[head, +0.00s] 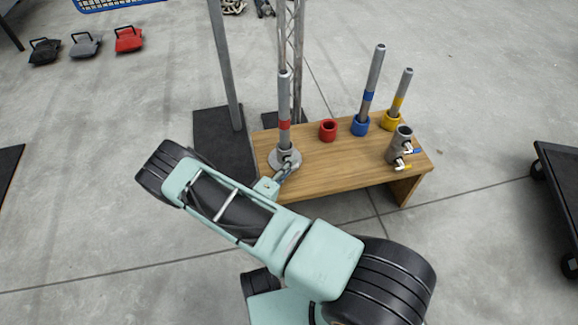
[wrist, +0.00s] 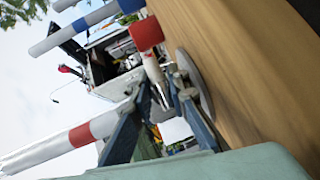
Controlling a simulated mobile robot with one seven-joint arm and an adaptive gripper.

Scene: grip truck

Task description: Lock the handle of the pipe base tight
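The pipe base (head: 274,159) is a grey round flange at the left end of the wooden table. A grey pipe with a red band (head: 284,100) stands upright in it. In the wrist view, which is tilted, the flange (wrist: 202,92) is right of centre and the red-banded pipe (wrist: 50,149) runs to the lower left. A pale fitting (wrist: 154,71), perhaps the handle, shows just beyond my fingertips. My gripper (head: 284,173) is at the near side of the base. In the wrist view its fingers (wrist: 160,98) are spread apart. Whether they touch the handle is unclear.
The wooden table (head: 335,163) also holds a red ring (head: 328,130), blue-banded and yellow-banded pipes in matching rings, and a grey clamp (head: 400,145) with blue and yellow handles. A metal post (head: 226,75) stands behind left. A dark cart (head: 560,185) is at right.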

